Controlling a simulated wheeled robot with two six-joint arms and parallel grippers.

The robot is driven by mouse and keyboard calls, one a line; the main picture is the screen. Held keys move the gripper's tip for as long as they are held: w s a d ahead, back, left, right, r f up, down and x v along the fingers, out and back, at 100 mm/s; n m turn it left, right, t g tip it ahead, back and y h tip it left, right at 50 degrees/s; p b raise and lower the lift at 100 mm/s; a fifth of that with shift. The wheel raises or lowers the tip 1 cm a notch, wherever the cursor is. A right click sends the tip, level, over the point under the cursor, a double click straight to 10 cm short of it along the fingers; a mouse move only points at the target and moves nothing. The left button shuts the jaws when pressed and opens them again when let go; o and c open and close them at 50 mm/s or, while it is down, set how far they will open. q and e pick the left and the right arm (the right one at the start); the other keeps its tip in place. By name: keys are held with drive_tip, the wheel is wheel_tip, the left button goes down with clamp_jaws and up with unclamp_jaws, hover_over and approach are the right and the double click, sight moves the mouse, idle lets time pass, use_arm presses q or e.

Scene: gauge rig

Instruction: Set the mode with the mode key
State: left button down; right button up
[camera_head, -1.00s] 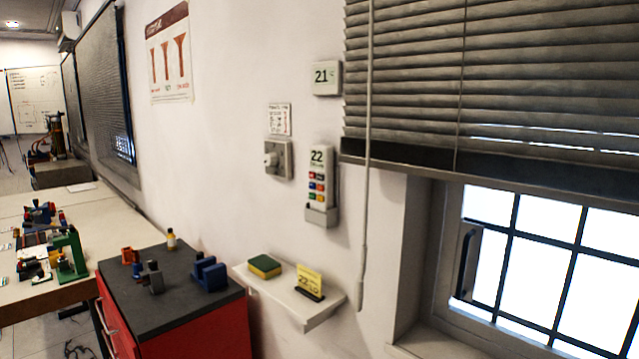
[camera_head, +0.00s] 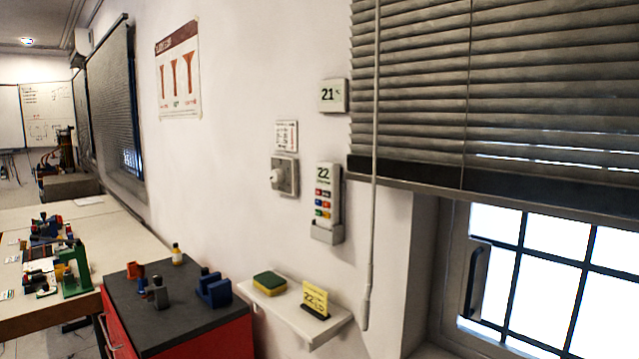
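A white remote-like controller (camera_head: 323,192) sits upright in a grey holder (camera_head: 327,233) on the wall. Its display reads 22, and small coloured keys (camera_head: 323,204) in red, blue, green and orange lie below it. Which key is the mode key is too small to read. A white wall display (camera_head: 333,95) above it reads 21. A yellow card (camera_head: 315,298) on the shelf carries the number 22 and further small writing. Neither of my grippers is in view.
A white shelf (camera_head: 292,318) below the controller also holds a green and yellow sponge (camera_head: 269,283). A rotary switch (camera_head: 284,175) is left of the controller. A red cabinet (camera_head: 215,340) with a dark top stands at lower left.

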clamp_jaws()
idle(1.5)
